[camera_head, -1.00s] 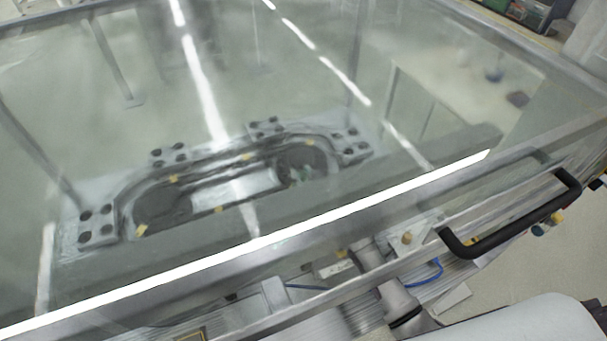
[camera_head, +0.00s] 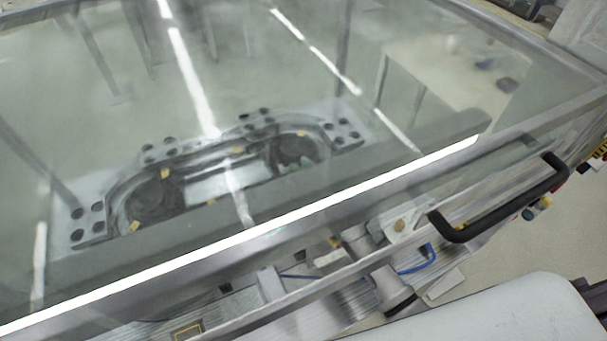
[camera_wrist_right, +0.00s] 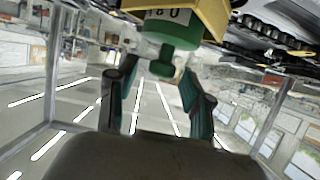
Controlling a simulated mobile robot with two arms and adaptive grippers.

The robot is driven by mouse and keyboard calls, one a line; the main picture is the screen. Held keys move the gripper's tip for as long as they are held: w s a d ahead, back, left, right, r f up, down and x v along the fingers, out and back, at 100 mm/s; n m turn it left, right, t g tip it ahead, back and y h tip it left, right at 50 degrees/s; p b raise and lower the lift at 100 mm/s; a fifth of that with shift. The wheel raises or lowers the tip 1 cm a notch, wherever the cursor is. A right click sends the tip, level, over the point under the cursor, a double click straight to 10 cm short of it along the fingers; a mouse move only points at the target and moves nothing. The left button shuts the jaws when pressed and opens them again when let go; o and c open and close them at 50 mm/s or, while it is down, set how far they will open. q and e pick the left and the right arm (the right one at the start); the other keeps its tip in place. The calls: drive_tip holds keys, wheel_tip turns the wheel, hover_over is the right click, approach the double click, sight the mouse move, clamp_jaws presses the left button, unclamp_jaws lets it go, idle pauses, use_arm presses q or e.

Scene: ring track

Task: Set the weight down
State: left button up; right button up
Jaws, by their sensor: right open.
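In the right wrist view, a green cylindrical piece with a narrower lower part (camera_wrist_right: 173,60), which looks like the weight, is at the top middle. A white label with dark characters is on it. A yellow body (camera_wrist_right: 205,14) is directly above it in the picture. My right gripper (camera_wrist_right: 157,80) is open, with one dark teal finger on each side of the green piece's lower end. I cannot tell whether either finger touches it. I cannot make out the weight or the right gripper clearly in the head view. My left gripper is not in view.
In the head view, an oval ring track (camera_head: 118,200) with yellow marks lies under a large glass cover (camera_head: 300,60). A black handle (camera_head: 500,213) sticks out at the cover's right front edge. Fittings and a blue cable (camera_head: 418,268) lie along the front. Open floor shows at right.

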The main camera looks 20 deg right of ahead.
drive_tip(key=b+v, duration=0.1)
drive_tip(key=v, duration=1)
drive_tip(key=shift+s+r, duration=0.15)
drive_tip(key=shift+s, duration=0.15)
drive_tip(key=shift+d, duration=0.1)
